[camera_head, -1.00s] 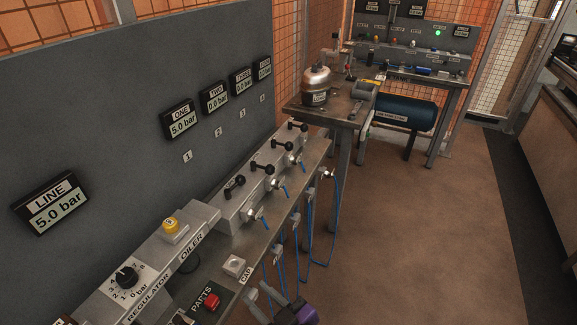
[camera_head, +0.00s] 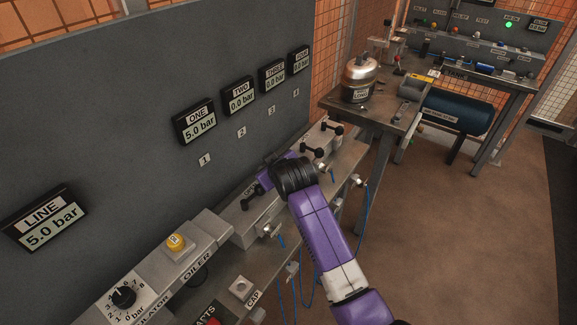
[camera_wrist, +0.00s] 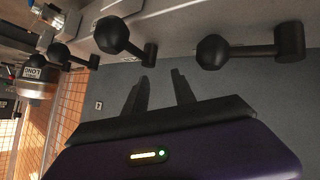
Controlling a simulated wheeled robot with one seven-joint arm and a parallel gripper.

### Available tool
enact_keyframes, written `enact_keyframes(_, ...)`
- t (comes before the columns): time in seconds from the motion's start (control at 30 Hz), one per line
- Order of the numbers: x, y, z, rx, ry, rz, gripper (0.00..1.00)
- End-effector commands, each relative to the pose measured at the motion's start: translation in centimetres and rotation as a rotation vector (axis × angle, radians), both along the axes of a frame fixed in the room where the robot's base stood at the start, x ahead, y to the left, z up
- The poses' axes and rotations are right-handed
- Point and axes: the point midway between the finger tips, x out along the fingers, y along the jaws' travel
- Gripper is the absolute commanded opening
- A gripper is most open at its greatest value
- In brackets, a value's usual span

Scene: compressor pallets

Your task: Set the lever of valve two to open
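The valve levers are black ball-ended handles in a row on a grey manifold (camera_head: 240,228). In the wrist view, the nearest lever (camera_wrist: 212,50), at right, looks like valve two's. Its ball points left and its pivot is at right. In the head view my arm hides it. My gripper (camera_wrist: 160,80) is open and empty, with its fingers apart; it also shows over the manifold in the head view (camera_head: 266,178). No lever is between the fingers. The gauge TWO (camera_head: 239,96) reads 0.0 bar; the gauge ONE (camera_head: 196,122) reads 5.0 bar.
Valve one's lever (camera_head: 249,203) stands just left of my gripper, at a different angle from the others. Two farther levers, (camera_wrist: 114,34) and (camera_wrist: 60,54), lie on the other side. The grey gauge panel (camera_head: 120,120) rises behind. Blue hoses (camera_head: 365,215) hang in front.

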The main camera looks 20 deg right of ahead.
Motion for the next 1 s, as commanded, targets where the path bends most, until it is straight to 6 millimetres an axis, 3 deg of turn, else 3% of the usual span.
enact_keyframes(0.1, 1.2, -0.2, 0.3, -0.062, 0.15, 0.018, 0.32)
enact_keyframes(0.27, 1.3, -0.9, 1.3, -0.142, 0.367, 0.046, 0.32)
enact_keyframes(0.67, -2.6, -2.2, 6.7, -0.253, 0.815, 0.119, 0.32)
enact_keyframes(0.83, -3.1, -2.4, 6.2, -0.26, 0.853, 0.127, 0.32)
enact_keyframes(1.0, -2.9, -2.8, 3.9, -0.259, 0.853, 0.126, 0.32)
